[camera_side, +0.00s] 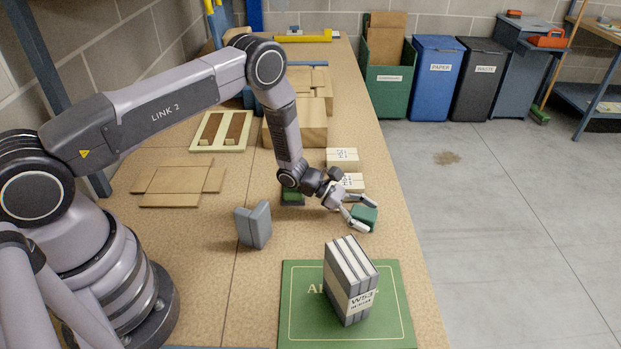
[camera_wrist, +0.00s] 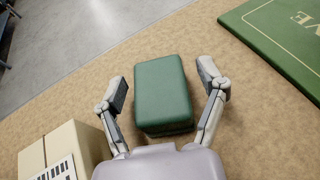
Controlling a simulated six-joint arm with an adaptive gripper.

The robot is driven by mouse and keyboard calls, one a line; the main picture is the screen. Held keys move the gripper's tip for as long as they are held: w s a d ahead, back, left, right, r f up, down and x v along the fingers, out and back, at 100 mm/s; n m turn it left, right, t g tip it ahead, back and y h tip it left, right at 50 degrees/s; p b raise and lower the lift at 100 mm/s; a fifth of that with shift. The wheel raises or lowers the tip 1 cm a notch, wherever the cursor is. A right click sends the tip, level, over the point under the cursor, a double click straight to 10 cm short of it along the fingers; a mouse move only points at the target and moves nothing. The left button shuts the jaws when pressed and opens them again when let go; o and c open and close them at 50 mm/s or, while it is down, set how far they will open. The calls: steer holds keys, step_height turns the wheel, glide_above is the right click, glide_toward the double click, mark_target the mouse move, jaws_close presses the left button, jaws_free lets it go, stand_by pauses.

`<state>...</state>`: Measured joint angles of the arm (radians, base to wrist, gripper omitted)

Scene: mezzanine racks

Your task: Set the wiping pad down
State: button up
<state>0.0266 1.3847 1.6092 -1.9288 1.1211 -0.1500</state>
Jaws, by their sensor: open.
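The wiping pad looks like a green block (camera_side: 364,216) with a darker lower edge. It lies near the right edge of the worktop, behind the green mat. In the wrist view the green block (camera_wrist: 162,92) sits between my two fingers with a gap on each side. My gripper (camera_side: 359,210) is open around it in the side view, and its fingers also show apart in the wrist view (camera_wrist: 165,88). The block appears to rest on the worktop; its underside is hidden.
A green mat (camera_side: 300,325) bears a grey striped stack labelled W53 (camera_side: 349,280). A grey block (camera_side: 253,225) stands to the left. White-labelled boxes (camera_side: 342,158) are behind my gripper. The worktop's right edge is close, with floor beyond. Flat cardboard (camera_side: 180,182) lies at left.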

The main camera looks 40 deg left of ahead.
steer(key=v, duration=1.1)
steer(key=shift+s+a+r, duration=0.1)
steer(key=shift+a, duration=0.1)
steer(key=s+d+r+m+g+y, duration=0.1)
steer(key=s+r+m+g, duration=0.2)
steer(key=r, duration=0.5)
steer(key=s+r+m+y, duration=0.1)
steer(key=s+r+m, duration=0.35)
steer(key=r, duration=0.35)
steer(key=s+d+r+m+g+y, duration=0.1)
steer(key=s+r+m+g, duration=0.15)
steer(key=r+m, duration=0.45)
steer(key=s+a+r+m+t+y, duration=0.3)
steer(key=s+a+r+m+y, duration=0.1)
steer(key=s, duration=0.6)
steer(key=s+a+r+m+t+y, duration=0.3)
steer(key=s+a+r+m+y, duration=0.1)
steer(key=s+r, duration=0.4)
steer(key=s+a+y, duration=0.1)
steer(key=s+a, duration=0.1)
steer(key=shift+s+r, duration=0.3)
steer(key=shift+r, duration=0.1)
